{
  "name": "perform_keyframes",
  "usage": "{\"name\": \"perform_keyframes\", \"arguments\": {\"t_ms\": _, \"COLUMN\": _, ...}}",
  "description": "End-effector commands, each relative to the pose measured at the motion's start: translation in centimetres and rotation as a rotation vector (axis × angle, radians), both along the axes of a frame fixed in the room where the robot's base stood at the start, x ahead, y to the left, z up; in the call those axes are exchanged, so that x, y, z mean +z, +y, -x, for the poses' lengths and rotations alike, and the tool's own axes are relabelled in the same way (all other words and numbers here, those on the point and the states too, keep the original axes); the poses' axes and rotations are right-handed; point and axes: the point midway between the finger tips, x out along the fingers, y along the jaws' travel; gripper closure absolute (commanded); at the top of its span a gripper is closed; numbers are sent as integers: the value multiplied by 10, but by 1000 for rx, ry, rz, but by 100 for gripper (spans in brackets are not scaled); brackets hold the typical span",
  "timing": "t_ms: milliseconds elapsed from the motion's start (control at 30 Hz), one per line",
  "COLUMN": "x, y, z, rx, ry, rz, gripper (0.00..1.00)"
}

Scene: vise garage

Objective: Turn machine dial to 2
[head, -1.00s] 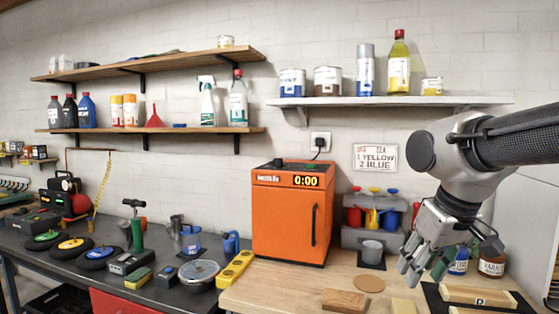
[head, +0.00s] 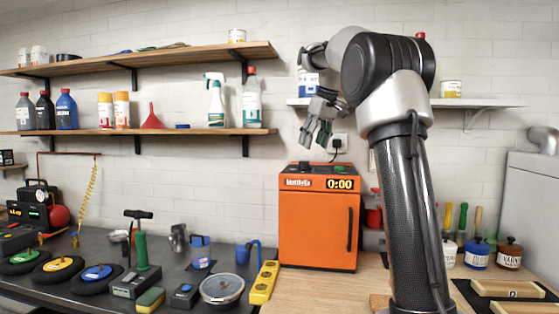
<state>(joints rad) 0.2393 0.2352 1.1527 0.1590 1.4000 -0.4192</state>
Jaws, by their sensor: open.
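The orange machine (head: 318,225) stands on the bench in the middle of the head view. Its door is closed, with a dark vertical handle at the right, and its display (head: 340,184) reads 0:00. Its dark top panel (head: 322,168) is seen at a shallow angle with small knob-like parts on it. I cannot make out the dial's marks or setting. My gripper (head: 317,138) is open and empty, pointing down above the machine's top, apart from it.
The white shelf (head: 480,102) with cans and the wall outlet (head: 339,142) are close behind my gripper. A wooden shelf (head: 200,131) with bottles is at the left.

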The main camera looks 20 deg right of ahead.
Motion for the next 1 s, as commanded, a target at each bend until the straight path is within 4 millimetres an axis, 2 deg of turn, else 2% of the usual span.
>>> {"name": "perform_keyframes", "arguments": {"t_ms": 33, "x": 0, "y": -5, "z": -8, "rx": 3, "ry": -3, "rz": 1, "gripper": 47}}
{"name": "perform_keyframes", "arguments": {"t_ms": 167, "x": -5, "y": -8, "z": -16, "rx": 10, "ry": -3, "rz": 0, "gripper": 47}}
{"name": "perform_keyframes", "arguments": {"t_ms": 600, "x": -64, "y": -3, "z": -40, "rx": 10, "ry": -4, "rz": 0, "gripper": 47}}
{"name": "perform_keyframes", "arguments": {"t_ms": 967, "x": -71, "y": -2, "z": -43, "rx": 10, "ry": -5, "rz": 1, "gripper": 47}}
{"name": "perform_keyframes", "arguments": {"t_ms": 1000, "x": -71, "y": -2, "z": -43, "rx": 10, "ry": -5, "rz": 1, "gripper": 53}}
